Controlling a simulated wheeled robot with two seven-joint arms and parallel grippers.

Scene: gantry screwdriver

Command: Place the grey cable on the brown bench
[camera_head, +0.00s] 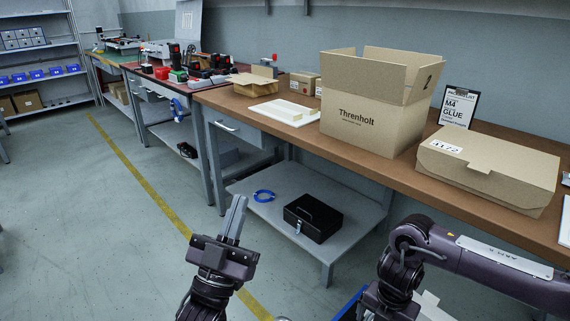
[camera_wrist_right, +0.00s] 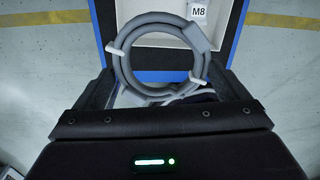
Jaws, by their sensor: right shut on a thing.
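The grey cable (camera_wrist_right: 121,72) is a coil with white ties, seen in the right wrist view between the fingers of my right gripper (camera_wrist_right: 160,88). The right gripper is shut on it, above a blue-edged container. In the head view the cable is not visible, and my right arm hangs in front of the bench at the lower right. The brown bench (camera_head: 290,130) runs from the centre to the right edge of the head view. My left gripper (camera_head: 236,215) is empty, its fingers together and pointing up, over the floor in front of the bench.
On the bench stand an open Threnholt carton (camera_head: 370,125), a closed carton (camera_head: 490,170), a white tray (camera_head: 284,112) and a sign (camera_head: 458,106). The lower shelf (camera_head: 270,215) holds a black box (camera_head: 313,218) and a blue cable (camera_head: 264,196). A blue container (camera_head: 350,303) shows at the bottom.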

